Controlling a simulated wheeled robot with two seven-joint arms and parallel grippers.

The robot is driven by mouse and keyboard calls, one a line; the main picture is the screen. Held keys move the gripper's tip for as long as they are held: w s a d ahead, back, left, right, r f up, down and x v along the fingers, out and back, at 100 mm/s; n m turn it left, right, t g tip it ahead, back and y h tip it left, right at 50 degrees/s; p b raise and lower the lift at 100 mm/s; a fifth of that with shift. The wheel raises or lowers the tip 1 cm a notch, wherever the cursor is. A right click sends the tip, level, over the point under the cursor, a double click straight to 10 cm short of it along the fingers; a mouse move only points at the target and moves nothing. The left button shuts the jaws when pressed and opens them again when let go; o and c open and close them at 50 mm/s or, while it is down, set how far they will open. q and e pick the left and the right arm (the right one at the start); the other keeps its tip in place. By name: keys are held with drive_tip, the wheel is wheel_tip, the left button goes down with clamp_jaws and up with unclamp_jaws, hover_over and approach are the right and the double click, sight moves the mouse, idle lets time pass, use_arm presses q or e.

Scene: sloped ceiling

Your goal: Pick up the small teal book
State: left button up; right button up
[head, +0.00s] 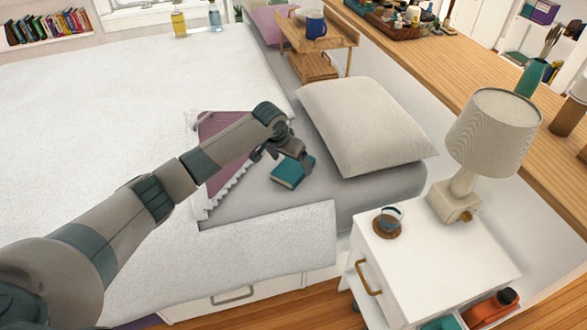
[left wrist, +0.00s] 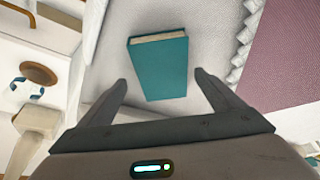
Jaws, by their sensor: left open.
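The small teal book (head: 287,174) lies flat on the grey sheet of the bed, near the front of the pillow. My left gripper (head: 281,156) is just above and behind it in the head view and partly covers its far edge. In the left wrist view the teal book (left wrist: 160,68) lies between and beyond the two open fingertips of my left gripper (left wrist: 160,82), apart from both. Nothing is held. My right gripper is in neither view.
A light pillow (head: 362,126) lies right of the book and a purple cloth (head: 222,130) with a ruffled edge lies left of it.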

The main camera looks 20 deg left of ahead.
sight(293, 167)
use_arm(q)
drive_tip(key=x, duration=0.3)
drive_tip(key=shift+w+a+f, duration=0.1)
drive_tip(key=shift+w+f, duration=0.1)
drive_tip(key=shift+f, duration=0.15)
drive_tip(key=shift+w+f, duration=0.1)
drive_tip(key=c, duration=1.1)
drive_tip(key=shift+c, duration=0.4)
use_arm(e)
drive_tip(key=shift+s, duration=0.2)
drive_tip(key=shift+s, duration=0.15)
